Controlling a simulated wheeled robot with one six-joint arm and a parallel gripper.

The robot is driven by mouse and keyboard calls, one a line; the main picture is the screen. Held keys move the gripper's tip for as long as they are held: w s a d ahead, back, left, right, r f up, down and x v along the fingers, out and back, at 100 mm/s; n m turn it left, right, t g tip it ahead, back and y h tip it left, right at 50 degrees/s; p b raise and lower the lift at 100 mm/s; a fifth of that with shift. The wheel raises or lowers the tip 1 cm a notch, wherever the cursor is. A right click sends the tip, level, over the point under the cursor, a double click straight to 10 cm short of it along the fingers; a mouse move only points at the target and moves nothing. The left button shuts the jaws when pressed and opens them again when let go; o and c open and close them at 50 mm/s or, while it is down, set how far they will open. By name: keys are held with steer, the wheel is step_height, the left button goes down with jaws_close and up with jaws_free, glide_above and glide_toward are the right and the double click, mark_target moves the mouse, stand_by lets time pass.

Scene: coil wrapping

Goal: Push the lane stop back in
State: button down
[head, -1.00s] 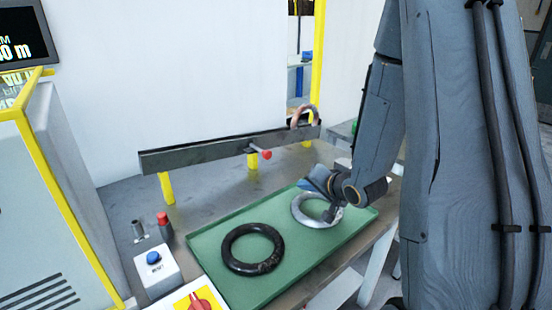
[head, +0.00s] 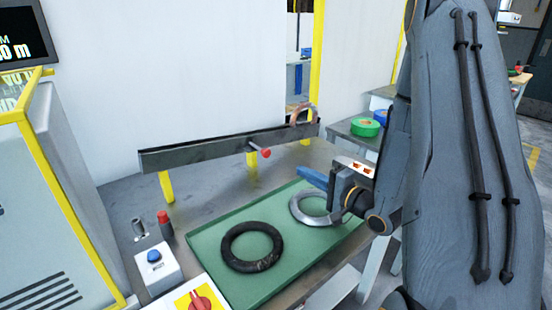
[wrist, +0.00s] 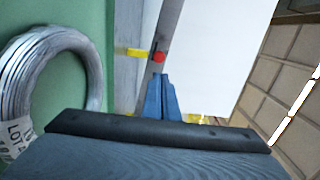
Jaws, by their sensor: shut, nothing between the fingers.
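The lane stop (head: 263,152) is a rod with a red knob that sticks out from the front of the dark lane rail (head: 200,152), near the rail's middle. In the wrist view its red knob (wrist: 159,57) shows just beyond my fingertips, in front of the rail. My gripper (head: 302,172) is shut and empty, its blue fingers pointing left above the green tray. In the wrist view the shut fingers (wrist: 160,80) aim at the knob, with a gap between them.
A silver coil (head: 297,206) and a black coil (head: 231,247) lie in the green tray (head: 205,238). A copper-coloured coil (head: 304,113) is at the rail's right end.

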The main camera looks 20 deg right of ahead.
mark_target(268, 152)
steer(key=p+x, duration=0.2)
steer(key=x, duration=1.2)
steer(key=shift+a+p, duration=0.1)
steer(key=shift+p, duration=0.25)
steer(key=b+x, duration=0.1)
steer(key=x, duration=0.3)
steer(key=shift+w, duration=0.25)
steer(key=shift+r, duration=0.2)
steer(key=shift+s, duration=0.25)
steer(key=v, duration=1.3)
steer(key=shift+s+d, duration=0.3)
steer(key=shift+f, duration=0.1)
